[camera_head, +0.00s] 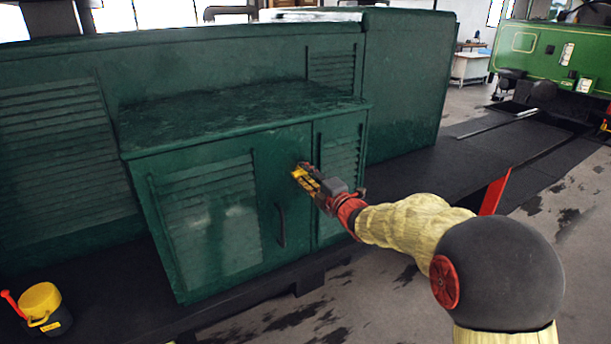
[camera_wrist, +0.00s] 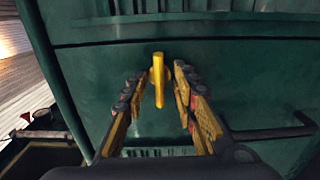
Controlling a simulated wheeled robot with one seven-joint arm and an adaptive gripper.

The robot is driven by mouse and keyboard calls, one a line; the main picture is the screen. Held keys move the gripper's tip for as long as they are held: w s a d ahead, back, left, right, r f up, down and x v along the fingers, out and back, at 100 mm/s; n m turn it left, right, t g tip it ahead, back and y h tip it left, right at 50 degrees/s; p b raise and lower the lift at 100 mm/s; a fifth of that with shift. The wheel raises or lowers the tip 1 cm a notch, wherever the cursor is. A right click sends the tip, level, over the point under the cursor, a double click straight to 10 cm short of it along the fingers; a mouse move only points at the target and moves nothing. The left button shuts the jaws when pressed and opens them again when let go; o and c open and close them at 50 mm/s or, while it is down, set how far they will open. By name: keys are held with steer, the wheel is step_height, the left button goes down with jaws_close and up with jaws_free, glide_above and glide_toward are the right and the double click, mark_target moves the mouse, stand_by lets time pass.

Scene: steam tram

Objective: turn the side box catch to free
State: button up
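The side box (camera_head: 270,185) is dark green with louvred doors, on the flank of the green tram body. Its catch (camera_wrist: 158,85) is a small yellow bar on the door face, pointing up and down in the wrist view. My gripper (camera_wrist: 157,78) is open, with one finger on each side of the catch and a visible gap to both. In the head view my gripper (camera_head: 301,176) is at the door near its upper right edge. There it covers the catch, so I cannot tell the catch apart from the yellow fingers.
A dark bar handle (camera_head: 281,226) is on the door below my gripper; it also shows at right in the wrist view (camera_wrist: 268,132). A yellow-lidded bucket (camera_head: 41,303) stands at lower left. Open floor (camera_head: 400,275) lies in front.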

steer(key=shift+c, duration=1.3)
steer(key=c, duration=0.4)
jaws_close()
